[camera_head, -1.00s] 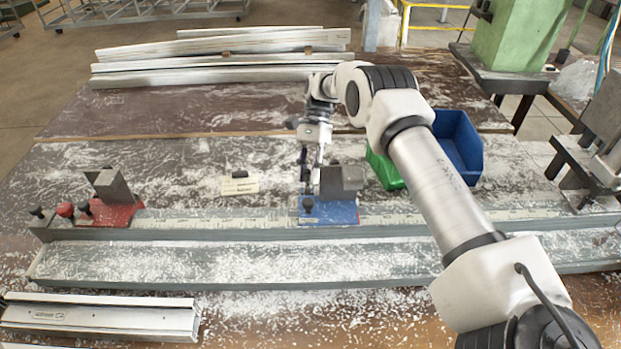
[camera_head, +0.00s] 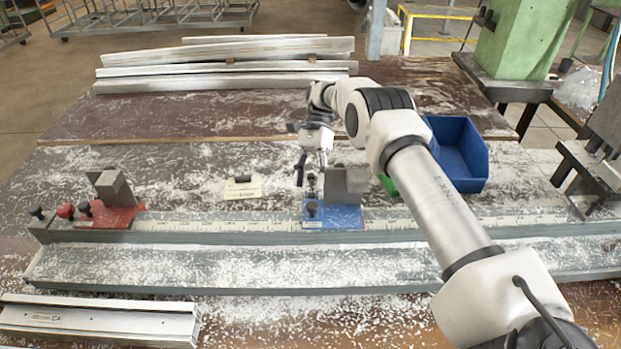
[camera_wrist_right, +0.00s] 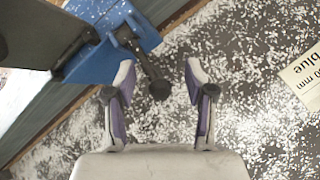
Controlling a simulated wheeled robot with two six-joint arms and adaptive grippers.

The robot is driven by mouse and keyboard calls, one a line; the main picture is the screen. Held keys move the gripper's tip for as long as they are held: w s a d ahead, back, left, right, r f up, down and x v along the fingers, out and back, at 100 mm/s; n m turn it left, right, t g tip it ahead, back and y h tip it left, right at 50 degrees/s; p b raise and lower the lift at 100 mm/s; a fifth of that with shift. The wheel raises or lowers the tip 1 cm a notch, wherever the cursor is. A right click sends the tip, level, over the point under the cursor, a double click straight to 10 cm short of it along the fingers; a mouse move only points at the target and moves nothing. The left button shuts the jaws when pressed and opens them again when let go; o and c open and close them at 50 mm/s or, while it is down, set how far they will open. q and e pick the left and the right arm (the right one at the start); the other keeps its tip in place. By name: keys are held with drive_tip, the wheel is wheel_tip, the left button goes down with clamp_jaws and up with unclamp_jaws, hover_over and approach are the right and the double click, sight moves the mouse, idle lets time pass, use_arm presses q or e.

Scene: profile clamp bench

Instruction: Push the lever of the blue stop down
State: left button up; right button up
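The blue stop (camera_head: 345,222) sits on the ruled rail, with a grey block (camera_head: 346,182) on its blue base. Its blue body also shows in the right wrist view (camera_wrist_right: 98,62). There its black lever (camera_wrist_right: 140,60) sticks out from the blue body and ends in a round knob. My right gripper (camera_head: 311,174) is above the bench just behind the blue stop. In the wrist view this gripper (camera_wrist_right: 159,76) is open, and the knob appears between its fingertips. I cannot tell whether it touches the lever. My left gripper is not in view.
A red stop (camera_head: 108,217) with a grey block stands on the rail at the left. A label card (camera_head: 243,190) lies behind the rail. A blue bin (camera_head: 460,152) and a green bin (camera_head: 389,187) stand right. Metal profiles (camera_head: 225,82) lie at the back.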

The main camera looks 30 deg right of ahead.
sight(310, 176)
drive_tip(key=shift+d+r, duration=0.2)
drive_tip(key=shift+r, duration=0.1)
drive_tip(key=r, duration=0.9)
drive_tip(key=shift+a+r, duration=0.2)
drive_tip(key=shift+f, duration=0.1)
